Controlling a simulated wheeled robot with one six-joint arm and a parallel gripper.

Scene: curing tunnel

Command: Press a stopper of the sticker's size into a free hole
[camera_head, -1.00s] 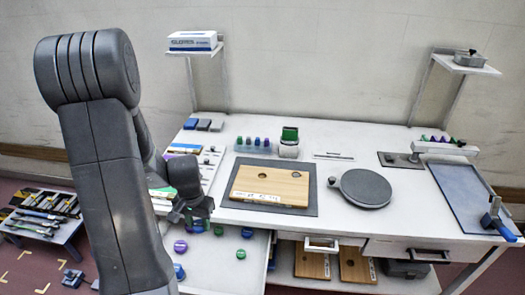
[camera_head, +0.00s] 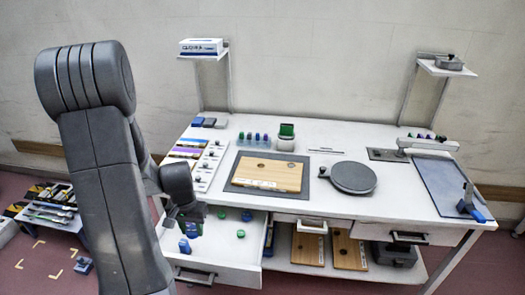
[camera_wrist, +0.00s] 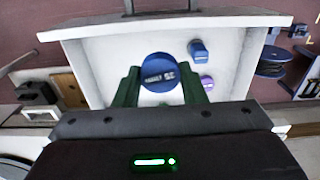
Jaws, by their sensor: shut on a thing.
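My gripper (camera_wrist: 161,88) is shut on a round blue stopper (camera_wrist: 158,68) with white lettering on top, held between its green fingers above the open drawer (camera_wrist: 115,48). In the head view my gripper (camera_head: 190,216) is over the left part of the drawer. A second blue stopper (camera_wrist: 198,50) and a purple stopper (camera_wrist: 206,82) lie in the drawer. The head view also shows green stoppers (camera_head: 240,233) in it. The sticker's text is too small to read.
A grey round turntable (camera_head: 352,178) stands right of the board. Several coloured stoppers (camera_head: 256,138) stand in a row behind it, beside a white-and-green container (camera_head: 286,137). More wooden boards (camera_head: 348,250) are on the lower shelf. The floor left of the drawer holds a low tool table (camera_head: 55,215).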

